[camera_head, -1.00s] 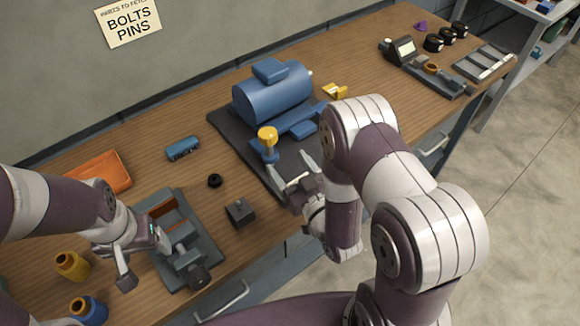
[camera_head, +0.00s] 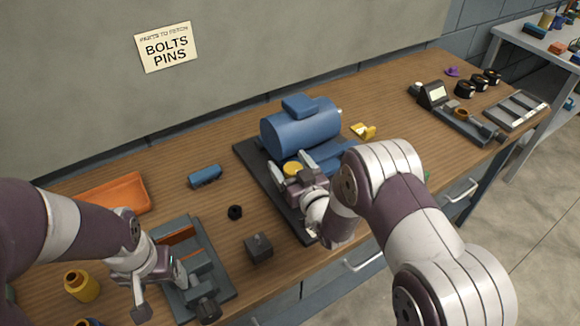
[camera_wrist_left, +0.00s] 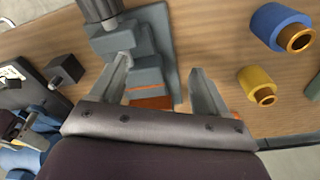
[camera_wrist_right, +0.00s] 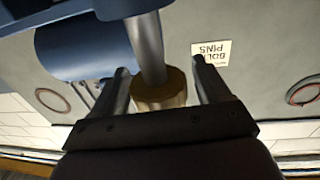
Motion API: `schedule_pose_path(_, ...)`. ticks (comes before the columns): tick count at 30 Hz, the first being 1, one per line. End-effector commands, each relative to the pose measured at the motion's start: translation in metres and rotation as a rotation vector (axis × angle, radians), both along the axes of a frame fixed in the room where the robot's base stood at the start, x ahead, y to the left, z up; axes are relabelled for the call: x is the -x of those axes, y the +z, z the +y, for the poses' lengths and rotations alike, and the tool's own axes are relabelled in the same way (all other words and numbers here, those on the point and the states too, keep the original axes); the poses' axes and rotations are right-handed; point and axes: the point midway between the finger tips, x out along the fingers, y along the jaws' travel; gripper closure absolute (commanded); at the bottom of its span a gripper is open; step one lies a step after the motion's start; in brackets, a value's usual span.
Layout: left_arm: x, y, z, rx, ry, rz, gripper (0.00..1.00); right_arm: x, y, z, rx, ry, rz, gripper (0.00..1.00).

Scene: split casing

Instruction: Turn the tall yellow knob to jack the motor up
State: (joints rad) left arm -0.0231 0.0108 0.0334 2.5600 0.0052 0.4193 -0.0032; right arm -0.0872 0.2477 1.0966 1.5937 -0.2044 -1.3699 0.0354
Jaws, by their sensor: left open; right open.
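The tall yellow knob (camera_head: 292,169) stands at the front left of the motor's dark base plate (camera_head: 248,156), partly hidden by my right gripper. The blue motor (camera_head: 300,128) lies on its mount on that plate. My right gripper (camera_head: 294,172) is open, with its fingers on either side of the knob. In the right wrist view the yellow knob (camera_wrist_right: 158,90) and its grey shaft (camera_wrist_right: 147,45) show between the open fingers; contact cannot be told. My left gripper (camera_wrist_left: 160,80) is open above the grey vise-like fixture (camera_wrist_left: 150,60) at the lower left.
A small dark block (camera_head: 258,248), a black nut (camera_head: 235,212) and a blue part (camera_head: 205,176) lie left of the plate. An orange tray (camera_head: 115,194) and a yellow bobbin (camera_head: 82,286) are further left. A yellow part (camera_head: 363,131) sits right of the motor.

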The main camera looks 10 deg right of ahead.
Motion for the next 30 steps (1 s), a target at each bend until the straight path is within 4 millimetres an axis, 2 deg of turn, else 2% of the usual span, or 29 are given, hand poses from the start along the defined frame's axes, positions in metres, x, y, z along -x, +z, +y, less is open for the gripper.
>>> schedule_pose_path(6, 0.0, 0.0002, 0.0, 0.0, 0.0, 0.0, 0.24, -0.0006, 0.0006, 0.0003, 0.0, 0.0, -0.001, 0.24)
schedule_pose_path(8, 0.0, 0.0002, 0.0, 0.0, 0.0, 0.0, 0.24, -0.0006, 0.0006, 0.0003, 0.0, 0.0, -0.001, 0.4)
schedule_pose_path(9, 0.0, 0.0002, 0.0, 0.0, 0.0, 0.0, 0.24, -0.0005, 0.0006, 0.0003, 0.0, 0.0, -0.001, 0.53)
schedule_pose_path(11, -0.0001, 0.0002, 0.0, 0.0, 0.0, 0.0, 0.24, -0.0005, 0.0006, 0.0003, 0.0, 0.0, -0.001, 0.73)
schedule_pose_path(12, -0.0001, 0.0002, 0.0, 0.0, 0.0, 0.0, 0.24, -0.0005, 0.0006, 0.0001, 0.001, 0.0, -0.001, 0.75)
schedule_pose_path(19, 0.0, -0.0083, 0.0, 0.0, 0.0, 0.0, 0.24, -0.0007, -0.0009, 0.0004, 0.004, -0.049, -0.006, 0.75)
schedule_pose_path(25, 0.0, -0.0061, 0.0, 0.0, 0.0, 0.0, 0.24, -0.0006, 0.0008, -0.0007, 0.003, -0.055, -0.003, 0.75)
schedule_pose_path(26, 0.0, -0.006, 0.0, 0.0, 0.0, 0.0, 0.24, -0.0006, 0.0008, -0.0007, 0.003, -0.055, -0.003, 0.42)
schedule_pose_path(27, 0.0, -0.006, 0.0, 0.0, 0.0, 0.0, 0.24, -0.0006, 0.0008, -0.0007, 0.003, -0.055, -0.003, 0.29)
schedule_pose_path(28, 0.0, -0.006, 0.0, 0.0, 0.0, 0.0, 0.24, -0.0006, 0.0008, -0.0007, 0.003, -0.055, -0.003, 0.24)
schedule_pose_path(30, 0.0, -0.006, 0.0, 0.0, 0.0, 0.0, 0.24, -0.0006, 0.0007, -0.0007, 0.003, -0.055, -0.003, 0.24)
